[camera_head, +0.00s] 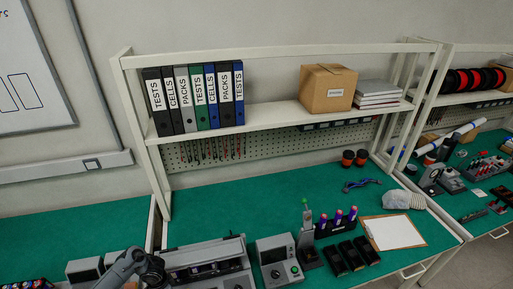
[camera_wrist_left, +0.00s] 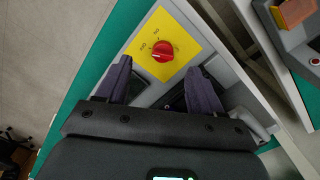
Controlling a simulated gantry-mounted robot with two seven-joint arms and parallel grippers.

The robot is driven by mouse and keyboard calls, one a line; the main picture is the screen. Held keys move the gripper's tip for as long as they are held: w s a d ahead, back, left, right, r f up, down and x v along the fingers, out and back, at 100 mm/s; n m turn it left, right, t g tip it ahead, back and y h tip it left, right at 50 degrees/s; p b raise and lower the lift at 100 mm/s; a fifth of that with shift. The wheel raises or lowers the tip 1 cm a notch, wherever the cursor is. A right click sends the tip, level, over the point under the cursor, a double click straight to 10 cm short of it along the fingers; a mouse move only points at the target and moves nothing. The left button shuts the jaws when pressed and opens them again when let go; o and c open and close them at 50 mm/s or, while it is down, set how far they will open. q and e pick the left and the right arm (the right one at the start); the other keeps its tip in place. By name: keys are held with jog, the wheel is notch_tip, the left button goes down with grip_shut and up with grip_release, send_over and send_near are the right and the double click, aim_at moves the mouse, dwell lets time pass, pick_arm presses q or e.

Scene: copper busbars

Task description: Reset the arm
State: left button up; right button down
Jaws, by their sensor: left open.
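My left arm (camera_head: 122,268) comes in at the lower left of the head view, over grey equipment on the green bench. In the left wrist view my left gripper (camera_wrist_left: 160,68) has its two dark fingers spread apart, with nothing between them. Just beyond the fingertips is a red rotary knob (camera_wrist_left: 163,51) on a yellow plate (camera_wrist_left: 184,32), set on a grey housing. I cannot tell whether the fingers touch the housing. In the head view the fingers cannot be made out. My right gripper is in neither view.
A grey machine (camera_head: 205,262) and a control box (camera_head: 279,262) stand at the bench front. A clipboard (camera_head: 393,232) lies to the right. A shelf with binders (camera_head: 193,98) and a cardboard box (camera_head: 327,88) is above. The green bench (camera_head: 225,213) is clear behind the machine.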

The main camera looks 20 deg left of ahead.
pick_arm(q)
jog(key=s+d+f+g+h+p, duration=0.1)
jog(key=s+d+f, duration=0.2)
jog(key=s+d, duration=0.15)
jog(key=s+d+f+g+p, duration=0.1)
jog(key=s+d+f, duration=0.1)
jog(key=s+d, duration=0.3)
jog(key=s+d+r+t+h+p, duration=0.1)
jog(key=s+d+r+t, duration=0.15)
jog(key=d, duration=0.75)
jog(key=s+d+r+t+p, duration=0.1)
jog(key=s+d+r+p, duration=0.2)
jog(key=d, duration=0.6)
notch_tip(320, 180, up, 28)
jog(key=w+a+n+t+y, duration=0.1)
jog(key=w+n+t, duration=0.1)
jog(key=shift+w+f+t+y, duration=0.2)
jog(key=shift+w+t+y, duration=0.1)
jog(key=shift+t+y, duration=0.1)
